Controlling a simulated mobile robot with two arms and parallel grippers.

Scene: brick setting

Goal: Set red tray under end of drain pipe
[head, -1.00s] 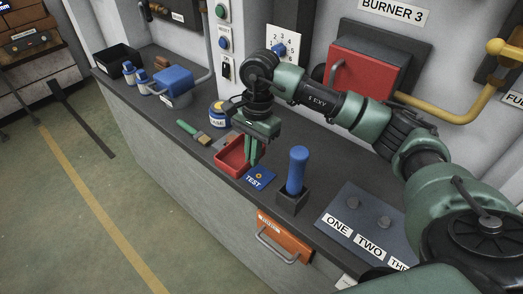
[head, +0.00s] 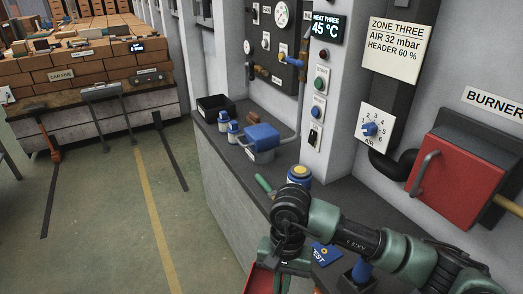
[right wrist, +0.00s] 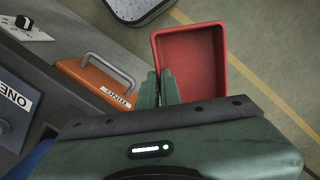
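The red tray (right wrist: 208,62) is empty and hangs out over the floor, in front of the counter, in the right wrist view. My right gripper (right wrist: 159,88) is closed on its left wall near the corner, one finger outside and one inside. I cannot tell whether this is the drain pipe. My left gripper is out of view.
The floor (head: 190,235) left of the counter is clear.

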